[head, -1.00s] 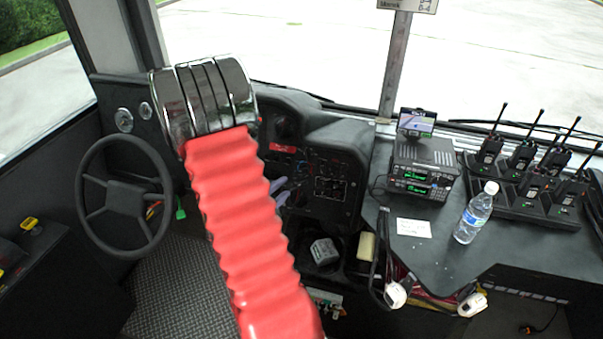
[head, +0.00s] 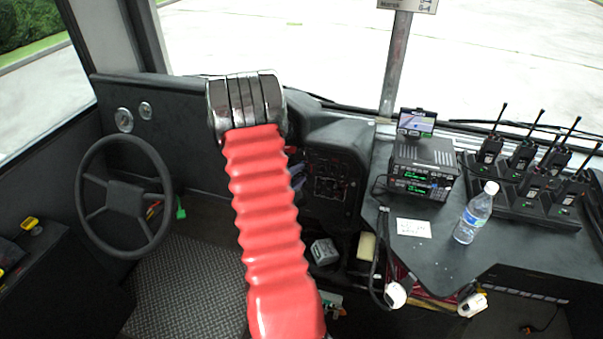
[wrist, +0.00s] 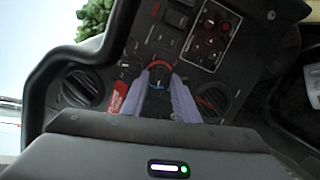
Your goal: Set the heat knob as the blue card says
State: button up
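The heat knob (wrist: 158,73) is a small dark round knob with a red and blue arc around it, on the black dash panel in the wrist view. My gripper (wrist: 161,90) has two grey-violet fingers on either side of it, open with a gap between them. I cannot tell whether the fingertips touch the knob. The knob's pointer is too small to read. In the head view my arm hides most of the gripper (head: 297,175) and the knob. No blue card is clearly visible.
A round air vent (wrist: 84,88) and a red label (wrist: 118,97) are left of the fingers, another vent (wrist: 213,99) right. In the head view, the steering wheel (head: 124,197) is left; radios (head: 423,168), a white card (head: 413,228) and a bottle (head: 474,213) are on the right counter.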

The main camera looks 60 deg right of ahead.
jog(key=shift+x, duration=0.85)
jog(key=shift+c, duration=0.2)
grip_shut()
